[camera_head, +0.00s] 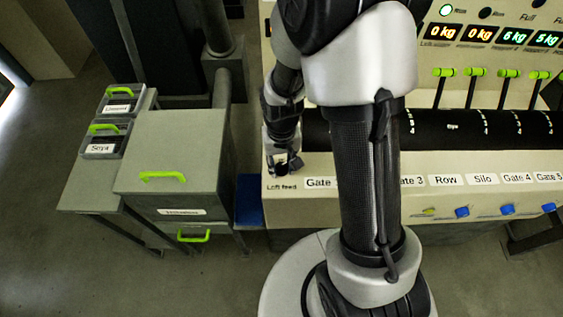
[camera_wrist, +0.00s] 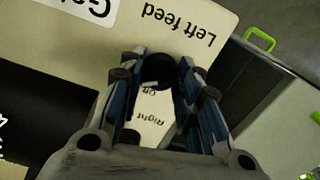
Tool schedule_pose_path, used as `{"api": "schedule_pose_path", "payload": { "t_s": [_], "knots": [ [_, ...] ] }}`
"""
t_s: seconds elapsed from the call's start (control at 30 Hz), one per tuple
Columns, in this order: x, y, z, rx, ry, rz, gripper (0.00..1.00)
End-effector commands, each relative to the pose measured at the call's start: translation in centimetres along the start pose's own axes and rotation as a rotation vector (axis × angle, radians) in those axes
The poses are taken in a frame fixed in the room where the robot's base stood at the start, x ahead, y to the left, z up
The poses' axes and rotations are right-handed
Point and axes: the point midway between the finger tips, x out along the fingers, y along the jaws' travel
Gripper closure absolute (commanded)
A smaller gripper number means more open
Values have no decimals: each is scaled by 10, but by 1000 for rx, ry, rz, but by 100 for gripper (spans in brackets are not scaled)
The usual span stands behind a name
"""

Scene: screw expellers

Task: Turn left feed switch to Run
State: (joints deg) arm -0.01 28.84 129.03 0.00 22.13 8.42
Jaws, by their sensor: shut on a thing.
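The left feed switch is a dark round knob (camera_wrist: 157,68) on the cream panel, beside the printed "Left feed" label, which appears upside down in the wrist view. A small pale mark shows near the knob's lower edge. My gripper (camera_wrist: 160,76) has its two blue-and-black fingers on either side of the knob and is shut on it. The words "Off" and "Right" show between the fingers. No "Run" mark can be read. In the head view my gripper (camera_head: 283,164) is at the panel's left end, just above the "Left feed" label (camera_head: 281,187), and hides the knob.
The cream panel (camera_head: 330,168) continues right with gate, row and silo labels and several blue knobs. Green-handled levers (camera_head: 475,72) stand behind. A grey cabinet (camera_head: 178,150) with green handles and two small bins (camera_head: 101,140) stand left. My arm covers the panel's middle.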

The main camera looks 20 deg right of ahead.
Motion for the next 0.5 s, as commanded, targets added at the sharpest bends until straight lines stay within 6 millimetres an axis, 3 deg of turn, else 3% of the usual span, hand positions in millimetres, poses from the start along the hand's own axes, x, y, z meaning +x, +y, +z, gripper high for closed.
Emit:
{"api": "schedule_pose_path", "payload": {
  "t_s": [0.5],
  "knots": [
    [0, 0, 0, 54, 0, 0, 93]
  ]
}}
